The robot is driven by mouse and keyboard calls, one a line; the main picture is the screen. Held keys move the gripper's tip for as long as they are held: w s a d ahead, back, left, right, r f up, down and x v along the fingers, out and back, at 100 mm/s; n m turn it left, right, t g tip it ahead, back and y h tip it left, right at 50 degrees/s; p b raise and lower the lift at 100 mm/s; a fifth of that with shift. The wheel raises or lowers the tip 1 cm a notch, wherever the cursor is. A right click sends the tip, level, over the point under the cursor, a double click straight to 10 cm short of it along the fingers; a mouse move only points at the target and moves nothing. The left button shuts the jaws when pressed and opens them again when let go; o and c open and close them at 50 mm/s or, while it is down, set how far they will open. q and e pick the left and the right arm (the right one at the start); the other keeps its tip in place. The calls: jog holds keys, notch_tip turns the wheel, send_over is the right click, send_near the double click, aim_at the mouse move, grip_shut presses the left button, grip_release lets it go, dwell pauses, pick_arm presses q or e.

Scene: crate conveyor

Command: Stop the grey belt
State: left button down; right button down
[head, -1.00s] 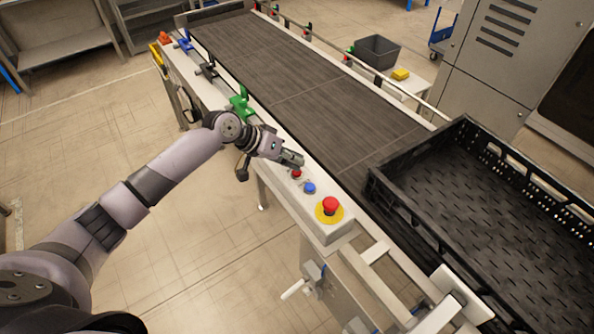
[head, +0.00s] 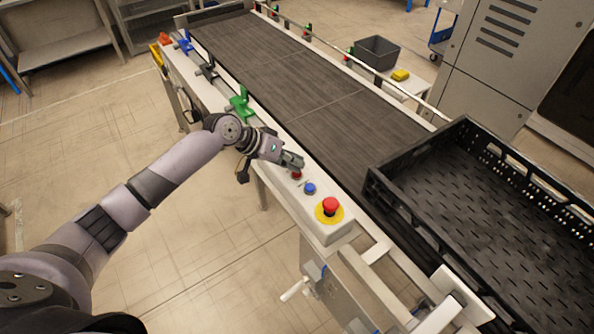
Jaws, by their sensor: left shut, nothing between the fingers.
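The grey belt (head: 290,72) runs from the back left toward the front right. A control box (head: 325,234) on its near rail carries a small red button (head: 297,175), a blue button (head: 310,188) and a large red mushroom button on a yellow disc (head: 329,209). My left gripper (head: 299,167) is shut and empty, its tip over the small red button and partly covering it. Whether the tip touches the button I cannot tell. My right gripper is not in view.
A black crate (head: 418,222) stands at the belt's near end. Green (head: 240,104), black (head: 207,70) and blue (head: 184,43) brackets line the near rail. A grey bin (head: 377,52) and a yellow object (head: 400,75) sit beyond the belt.

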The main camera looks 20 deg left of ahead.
pick_arm(q)
jog(key=shift+r+p, duration=0.7)
jog(key=shift+r, duration=0.1)
notch_tip(320, 180, up, 5)
jog(key=p, duration=0.4)
jog(key=shift+r+p, duration=0.1)
jog(key=shift+p, duration=0.25)
jog(key=shift+s+d, duration=0.1)
